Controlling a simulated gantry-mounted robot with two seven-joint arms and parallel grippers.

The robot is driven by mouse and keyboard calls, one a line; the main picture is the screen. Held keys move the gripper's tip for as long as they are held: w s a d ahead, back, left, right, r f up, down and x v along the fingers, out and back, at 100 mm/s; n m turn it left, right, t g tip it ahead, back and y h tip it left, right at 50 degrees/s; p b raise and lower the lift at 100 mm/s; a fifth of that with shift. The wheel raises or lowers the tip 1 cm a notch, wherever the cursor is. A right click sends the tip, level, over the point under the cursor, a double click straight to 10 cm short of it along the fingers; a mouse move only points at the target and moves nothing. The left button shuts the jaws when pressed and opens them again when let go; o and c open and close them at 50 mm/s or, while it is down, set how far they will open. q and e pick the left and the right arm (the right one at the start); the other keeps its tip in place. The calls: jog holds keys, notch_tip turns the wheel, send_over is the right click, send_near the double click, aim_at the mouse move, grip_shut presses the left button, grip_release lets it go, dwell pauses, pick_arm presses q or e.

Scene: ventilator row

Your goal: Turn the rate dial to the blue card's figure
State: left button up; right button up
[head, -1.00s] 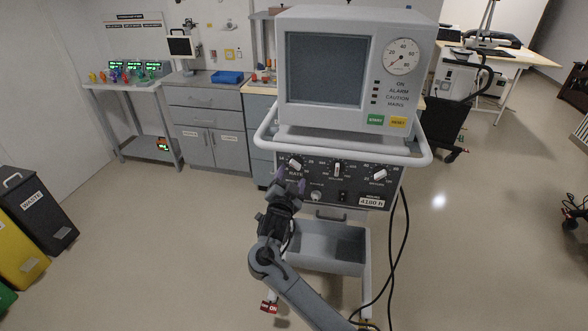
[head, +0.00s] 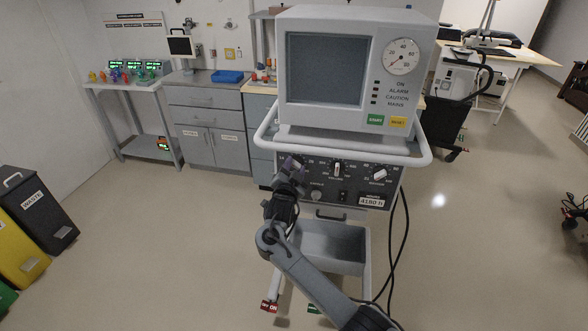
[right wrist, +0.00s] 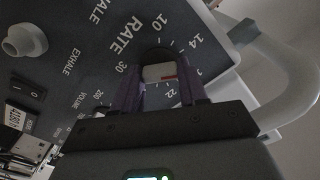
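The rate dial (right wrist: 158,72) is dark with a pale bar and a red mark, on the ventilator's dark control panel (right wrist: 85,62). In the right wrist view the red mark points right. My right gripper (right wrist: 160,88) has its purple fingers on either side of the bar. I cannot tell whether they press on it. In the head view my right gripper (head: 290,165) covers the dial at the panel's left. The ventilator (head: 350,75) stands upright on its cart. I cannot make out a blue card. My left gripper is not in view.
A pale rail (head: 425,155) runs around the ventilator above the panel. Two more dials, volume (head: 337,169) and another (head: 379,174), are to the right. Dark cables (head: 405,235) hang at the cart's right side.

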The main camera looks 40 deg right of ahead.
jog(key=c, duration=0.4)
jog(key=n+p, duration=0.2)
jog(key=n, duration=0.1)
jog(key=shift+r, duration=0.2)
jog(key=shift+f+n+p, duration=0.1)
jog(key=shift+n+p, duration=0.65)
jog(key=shift+n, duration=0.15)
jog(key=shift+f+n, duration=0.15)
jog(key=shift+n, duration=0.15)
jog(key=o, duration=1)
jog(key=shift+o, duration=0.2)
